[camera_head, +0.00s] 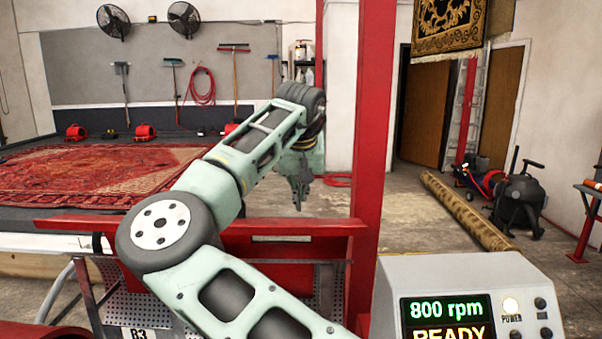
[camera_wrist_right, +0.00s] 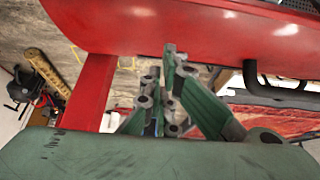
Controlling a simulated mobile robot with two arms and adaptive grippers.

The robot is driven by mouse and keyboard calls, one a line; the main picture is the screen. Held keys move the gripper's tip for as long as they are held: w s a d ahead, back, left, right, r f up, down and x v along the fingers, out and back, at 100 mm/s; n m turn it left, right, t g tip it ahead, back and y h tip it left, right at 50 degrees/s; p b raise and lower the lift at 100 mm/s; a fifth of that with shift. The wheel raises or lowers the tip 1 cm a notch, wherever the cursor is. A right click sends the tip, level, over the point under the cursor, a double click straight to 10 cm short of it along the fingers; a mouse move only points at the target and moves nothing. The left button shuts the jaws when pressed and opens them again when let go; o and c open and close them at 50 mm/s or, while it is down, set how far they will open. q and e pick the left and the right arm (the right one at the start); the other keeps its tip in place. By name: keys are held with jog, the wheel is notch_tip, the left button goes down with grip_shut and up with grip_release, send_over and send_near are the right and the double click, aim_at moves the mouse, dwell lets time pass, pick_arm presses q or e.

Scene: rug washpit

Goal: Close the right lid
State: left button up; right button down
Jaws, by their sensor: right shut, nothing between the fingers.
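A red panel that looks like the right lid (camera_head: 285,228) stands raised behind the control box, its top edge running left from the red post. My right arm reaches over it from the bottom. My right gripper (camera_head: 299,200) hangs just beyond that edge, shut and empty. My arm hides part of the panel. My left gripper is not in view.
A red post (camera_head: 372,150) rises right beside the panel. A control box (camera_head: 460,275) reading 800 rpm and READY stands at front right. A patterned rug (camera_head: 80,175) lies behind at left. A rolled rug (camera_head: 465,212) and a black vacuum (camera_head: 519,200) are on the floor at right.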

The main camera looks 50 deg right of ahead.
jog(key=shift+x, duration=0.85)
jog(key=s+a+p, duration=0.1)
jog(key=s+a, duration=0.1)
jog(key=shift+a+f, duration=0.1)
jog(key=shift+a, duration=0.25)
jog(key=shift+s+a, duration=0.35)
jog(key=shift+a, duration=0.05)
jog(key=shift+w+d+f, duration=0.15)
jog(key=shift+d+f, duration=0.05)
jog(key=shift+d, duration=0.05)
